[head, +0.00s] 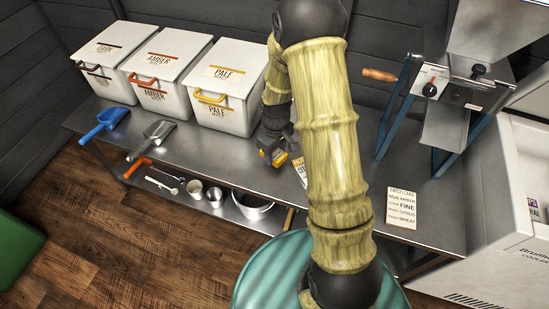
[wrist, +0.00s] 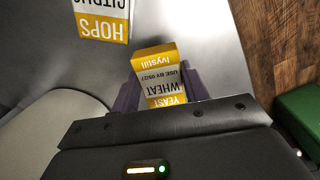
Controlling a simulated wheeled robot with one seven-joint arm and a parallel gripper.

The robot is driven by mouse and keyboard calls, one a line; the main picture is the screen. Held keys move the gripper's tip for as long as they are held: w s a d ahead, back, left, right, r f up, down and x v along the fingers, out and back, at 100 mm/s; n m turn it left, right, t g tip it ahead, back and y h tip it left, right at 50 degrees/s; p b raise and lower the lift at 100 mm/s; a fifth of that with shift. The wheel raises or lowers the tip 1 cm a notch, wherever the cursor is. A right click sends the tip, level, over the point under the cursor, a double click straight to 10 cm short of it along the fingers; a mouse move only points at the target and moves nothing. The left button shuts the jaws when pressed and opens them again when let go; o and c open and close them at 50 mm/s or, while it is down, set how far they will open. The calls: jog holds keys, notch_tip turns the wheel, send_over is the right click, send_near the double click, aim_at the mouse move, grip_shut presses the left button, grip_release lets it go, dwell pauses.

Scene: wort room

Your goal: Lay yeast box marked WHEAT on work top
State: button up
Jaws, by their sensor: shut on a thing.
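My gripper (wrist: 158,88) is shut on the yeast box (wrist: 158,75), a small yellow and white box whose face reads YEAST and WHEAT, upside down in the wrist view. In the head view my gripper (head: 272,150) is over the steel work top (head: 215,155), right of the PALE bin, and a yellow part of the yeast box (head: 280,158) shows at its tip. I cannot tell whether the box touches the work top. My arm hides part of the top behind it.
A hops packet marked CITRUS (wrist: 103,20) lies near the box, partly hidden in the head view (head: 299,171). Malt bins (head: 225,90), scoops (head: 158,132), a mill (head: 450,85) and a batch card (head: 403,208) stand or lie around. Bare steel shows before the PALE bin.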

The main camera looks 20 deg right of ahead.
aim_at(275, 153)
jog(key=shift+f+b, duration=0.5)
jog(key=shift+f, duration=1.35)
jog(key=shift+f, duration=0.15)
jog(key=o, duration=1)
jog(key=shift+c, duration=0.2)
notch_tip(275, 153, up, 12)
jog(key=p, duration=0.3)
